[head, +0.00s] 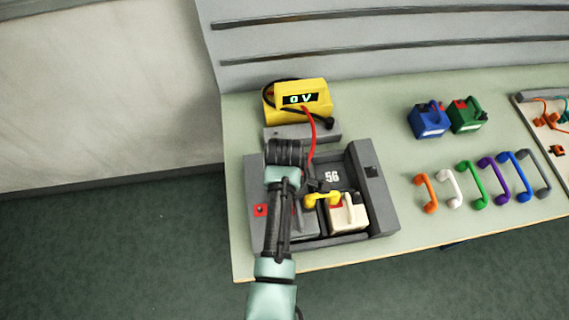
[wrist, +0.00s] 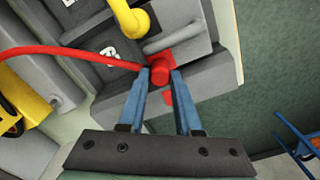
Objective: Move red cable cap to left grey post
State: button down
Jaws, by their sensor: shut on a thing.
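The red cable cap (wrist: 160,75) is between the two blue fingertips of my gripper (wrist: 159,80), which is shut on it. In the wrist view it is over or at a red patch (wrist: 157,58) on the corner of the grey battery (wrist: 190,30). I cannot tell whether it touches. A red cable (wrist: 55,50) runs from the cap; in the head view the cable (head: 312,130) leads to the yellow meter (head: 285,112), reading 0 V. The left grey post is not clearly visible, being covered by the cap or gripper. My arm hides the gripper in the head view.
A grey tray (head: 378,205) marked 56 holds the grey battery and a cream battery (head: 352,216). A yellow link (head: 322,199) lies between them. Blue (head: 428,118) and green (head: 466,113) batteries and several coloured links stand right. The bench between is clear.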

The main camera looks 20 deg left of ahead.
jog(key=shift+r+p, duration=2.05)
jog(key=shift+r, duration=0.25)
